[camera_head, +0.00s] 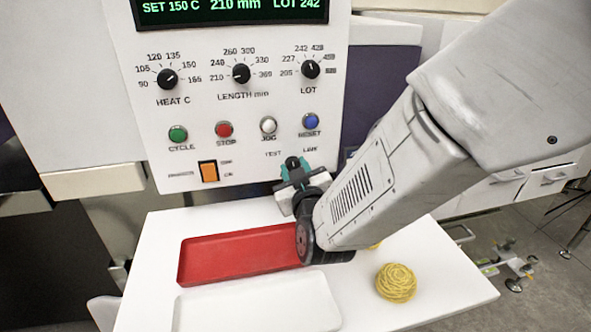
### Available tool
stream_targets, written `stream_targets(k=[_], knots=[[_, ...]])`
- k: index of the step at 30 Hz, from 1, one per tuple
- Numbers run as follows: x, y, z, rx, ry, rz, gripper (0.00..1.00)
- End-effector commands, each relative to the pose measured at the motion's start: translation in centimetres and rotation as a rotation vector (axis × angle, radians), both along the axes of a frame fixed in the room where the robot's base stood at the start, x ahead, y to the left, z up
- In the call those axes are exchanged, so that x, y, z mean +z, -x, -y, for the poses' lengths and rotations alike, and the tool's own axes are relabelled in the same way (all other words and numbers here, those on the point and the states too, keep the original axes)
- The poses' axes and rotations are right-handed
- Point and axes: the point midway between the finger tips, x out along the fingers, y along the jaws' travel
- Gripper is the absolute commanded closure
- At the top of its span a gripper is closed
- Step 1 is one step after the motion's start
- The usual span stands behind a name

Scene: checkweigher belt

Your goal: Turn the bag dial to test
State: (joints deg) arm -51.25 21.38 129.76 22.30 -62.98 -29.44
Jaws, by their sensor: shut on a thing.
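My gripper (293,172), with teal fingertips, is at the lower right of the white control panel (215,120). It is shut on the bag dial, which is mostly hidden behind the fingers. A TEST label (273,154) shows to the upper left of the fingers, and another small, hard-to-read label is to the upper right. The dial's own name and its pointer are hidden, so I cannot tell its setting.
Above are the HEAT (167,79), LENGTH (241,73) and LOT (311,69) dials, and a row of buttons. An orange switch (209,172) is left of my gripper. A red tray (238,254), a white tray (258,303) and yellow nests (396,282) lie below.

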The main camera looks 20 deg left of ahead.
Motion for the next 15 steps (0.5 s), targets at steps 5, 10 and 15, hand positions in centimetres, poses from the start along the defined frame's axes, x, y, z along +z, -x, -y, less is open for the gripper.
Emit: stream_targets(k=[5, 10, 15], knots=[[0.0, 0.05, -0.06, 0.001, 0.104, 0.064, 0.93], [-0.01, 0.06, -0.07, 0.001, 0.174, 0.108, 0.93], [-0.01, 0.06, -0.08, 0.001, 0.216, 0.133, 0.93]])
